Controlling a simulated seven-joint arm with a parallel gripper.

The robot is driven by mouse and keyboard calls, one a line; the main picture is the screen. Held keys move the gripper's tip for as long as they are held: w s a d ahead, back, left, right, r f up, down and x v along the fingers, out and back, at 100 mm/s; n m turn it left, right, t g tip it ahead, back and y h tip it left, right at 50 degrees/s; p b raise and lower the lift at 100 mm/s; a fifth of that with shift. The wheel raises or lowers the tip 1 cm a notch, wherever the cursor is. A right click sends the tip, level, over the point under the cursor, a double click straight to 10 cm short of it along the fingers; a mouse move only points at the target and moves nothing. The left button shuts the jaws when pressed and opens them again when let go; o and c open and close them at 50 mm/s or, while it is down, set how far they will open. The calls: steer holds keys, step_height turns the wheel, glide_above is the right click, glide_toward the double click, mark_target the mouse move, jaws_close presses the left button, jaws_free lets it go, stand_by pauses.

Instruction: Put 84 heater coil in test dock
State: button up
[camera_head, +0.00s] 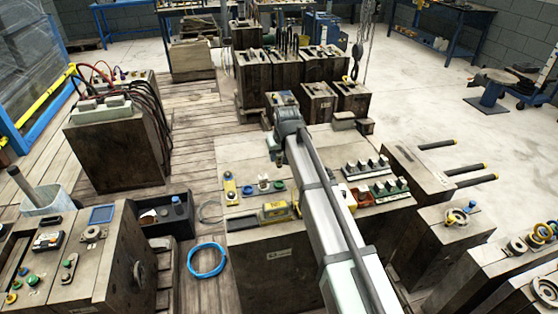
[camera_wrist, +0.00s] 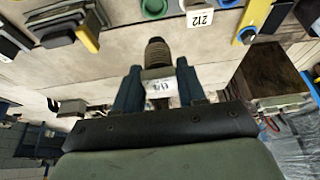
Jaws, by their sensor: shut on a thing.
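My gripper (camera_wrist: 158,88) is shut on a short ribbed, brownish cylindrical part, which I take as the heater coil (camera_wrist: 156,52). A white tag on the part sits between the two blue-grey fingers, and its number is too small and turned to read surely. The part is held above a pale wooden top, its ribbed end pointing away from the palm. I cannot tell which fixture is the test dock.
A green round part (camera_wrist: 154,8) and a white 212 tag (camera_wrist: 200,18) lie near the coil.

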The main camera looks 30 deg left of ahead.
steer(key=s+d+f+n+g, duration=0.1)
steer(key=s+d+n+g, duration=0.2)
steer(key=d+n, duration=0.5)
steer(key=s+d+f+n+g, duration=0.1)
steer(key=s+d+n+g, duration=0.3)
steer(key=n, duration=0.6)
steer(key=shift+t, duration=0.4)
steer(key=shift+w+d+f, duration=0.1)
steer(key=shift+d+f, duration=0.1)
steer(key=shift+f, duration=0.7)
steer(key=shift+w+d+f, duration=0.1)
steer(key=shift+d+f, duration=0.05)
steer(key=shift+f, duration=0.75)
steer(key=shift+w+d+f, duration=0.1)
steer(key=shift+d+f, duration=0.1)
steer(key=shift+f, duration=0.7)
steer(key=shift+f, duration=0.85)
steer(key=o, duration=1.2)
steer(key=shift+o, duration=0.3)
steer(key=o, duration=0.3)
steer(key=shift+o, duration=0.2)
steer(key=shift+r, duration=0.1)
